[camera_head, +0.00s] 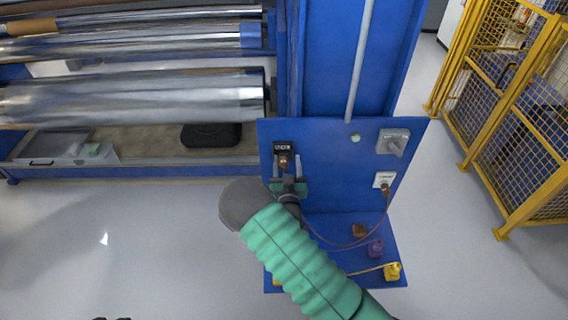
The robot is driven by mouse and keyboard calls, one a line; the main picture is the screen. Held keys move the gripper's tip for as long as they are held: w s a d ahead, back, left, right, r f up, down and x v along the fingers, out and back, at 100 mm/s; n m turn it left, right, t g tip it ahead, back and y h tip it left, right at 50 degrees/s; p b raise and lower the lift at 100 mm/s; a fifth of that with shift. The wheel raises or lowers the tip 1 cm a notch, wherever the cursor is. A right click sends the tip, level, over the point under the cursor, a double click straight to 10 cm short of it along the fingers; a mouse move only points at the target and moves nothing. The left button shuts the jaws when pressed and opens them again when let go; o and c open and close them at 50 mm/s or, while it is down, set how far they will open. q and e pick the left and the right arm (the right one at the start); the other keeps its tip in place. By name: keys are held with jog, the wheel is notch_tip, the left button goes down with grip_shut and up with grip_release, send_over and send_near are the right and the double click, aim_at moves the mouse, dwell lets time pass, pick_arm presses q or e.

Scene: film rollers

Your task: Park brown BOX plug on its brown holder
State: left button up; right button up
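A brown plug (284,162) is at the black-labelled socket (284,147) on the upper left of the blue panel. My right gripper (287,167) is in front of that socket, its two fingers spread on either side of the plug with gaps visible. It looks open; contact with the plug cannot be made out. A brown holder (359,230) sits on the blue shelf below the panel. A brown cable (345,244) hangs in a loop from the white socket (384,180) at the right of the panel toward my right gripper.
A purple holder (375,249) and a yellow one (392,271) with a yellow cable share the blue shelf (336,222). A grey switch (393,142) is at the panel's upper right. Metal rollers (130,98) lie left, a yellow mesh fence (510,110) right.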

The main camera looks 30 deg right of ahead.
jog(key=shift+a+r, duration=0.1)
jog(key=shift+a, duration=0.3)
jog(key=shift+w, duration=0.15)
jog(key=shift+d, duration=0.1)
jog(key=shift+a, duration=0.25)
grip_shut()
jog(key=shift+d, duration=0.1)
dwell(1.1)
